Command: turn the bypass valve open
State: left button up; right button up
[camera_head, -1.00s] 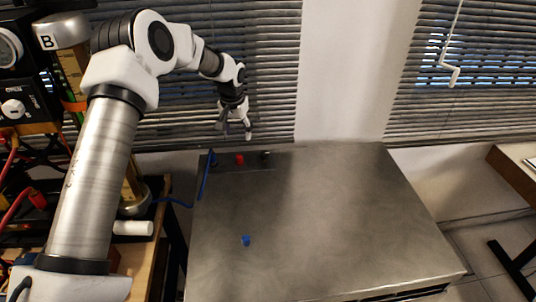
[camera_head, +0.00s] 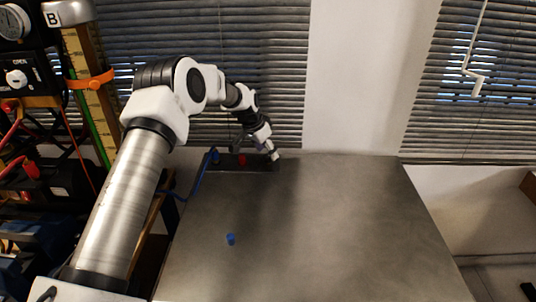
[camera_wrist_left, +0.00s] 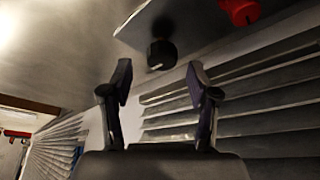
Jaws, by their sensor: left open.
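No label in view reads bypass. A white knob marked OPEN (camera_head: 16,78) is on the dark panel at the far left of the head view. On a plate at the bench's back edge are a red knob (camera_head: 242,159) and a blue fitting (camera_head: 214,155) with a blue hose. My left gripper (camera_head: 265,152) is over this plate, right of the red knob. In the left wrist view, a black knob (camera_wrist_left: 161,54) lies just beyond my open, empty fingers (camera_wrist_left: 158,88), roughly between their tips. The red knob (camera_wrist_left: 241,11) is to its right. My right gripper is out of view.
The grey metal bench (camera_head: 330,230) is mostly clear, with a small blue piece (camera_head: 230,239) on it. Window blinds (camera_head: 200,50) hang close behind my left gripper. The rack at left holds cables and a cylinder marked B (camera_head: 68,14).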

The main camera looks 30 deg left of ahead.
pick_arm(q)
jog(key=shift+w+d+f, duration=0.1)
jog(key=shift+w+f, duration=0.25)
jog(key=shift+f, duration=0.6)
jog(key=shift+a+f, duration=0.1)
jog(key=shift+a, duration=0.1)
jog(key=shift+s, duration=0.1)
jog(key=shift+d, duration=0.1)
grip_shut()
